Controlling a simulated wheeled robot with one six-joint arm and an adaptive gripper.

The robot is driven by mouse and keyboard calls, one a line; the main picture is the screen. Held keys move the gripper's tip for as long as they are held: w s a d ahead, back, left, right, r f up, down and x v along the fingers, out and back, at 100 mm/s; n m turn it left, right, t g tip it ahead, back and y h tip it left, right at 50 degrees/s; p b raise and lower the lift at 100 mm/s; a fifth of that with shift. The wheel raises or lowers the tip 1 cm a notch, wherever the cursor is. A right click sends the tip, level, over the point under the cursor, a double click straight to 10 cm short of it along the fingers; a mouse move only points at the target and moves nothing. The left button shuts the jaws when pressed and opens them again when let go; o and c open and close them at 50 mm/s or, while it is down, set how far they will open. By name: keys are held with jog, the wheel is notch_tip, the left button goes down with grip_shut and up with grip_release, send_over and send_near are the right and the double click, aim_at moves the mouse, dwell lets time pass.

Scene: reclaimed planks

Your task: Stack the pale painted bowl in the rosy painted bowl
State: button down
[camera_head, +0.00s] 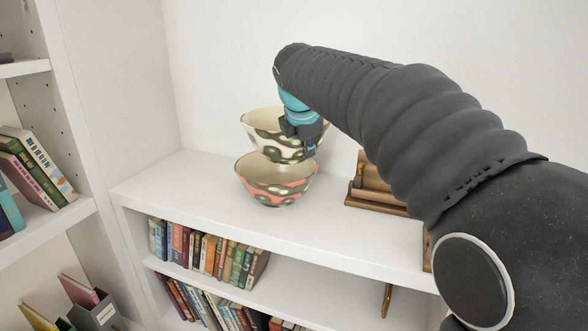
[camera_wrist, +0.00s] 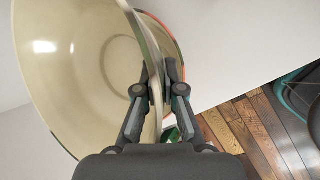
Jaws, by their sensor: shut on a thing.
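The pale painted bowl (camera_head: 259,121), cream with green blotches, is held up by its rim in my gripper (camera_head: 304,145). In the wrist view the pale bowl (camera_wrist: 75,70) fills the left side, and my gripper (camera_wrist: 160,85) is shut on its wall. The rosy painted bowl (camera_head: 270,185), pink with green and cream patches, stands upright on the white shelf top. The pale bowl is above the rosy bowl, its lower part overlapping the rosy bowl's opening. I cannot tell whether they touch. In the wrist view only part of the rosy bowl's rim (camera_wrist: 178,50) shows behind the pale bowl.
The white shelf top (camera_head: 200,190) has free room left of the bowls and in front. A brown wooden stand (camera_head: 372,190) is to the right, partly behind my arm. Books (camera_head: 205,250) fill the shelf below. A tall white bookcase (camera_head: 70,215) stands at the left.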

aim_at(293, 151)
jog(key=a+f, duration=0.1)
jog(key=w+a+f, duration=0.1)
jog(key=a, duration=0.1)
jog(key=shift+w, duration=0.2)
jog(key=shift+f, duration=1.9)
jog(key=shift+f+b, duration=0.45)
jog(key=shift+f, duration=0.2)
jog(key=c, duration=1.3)
grip_release()
jog(key=shift+f, duration=0.1)
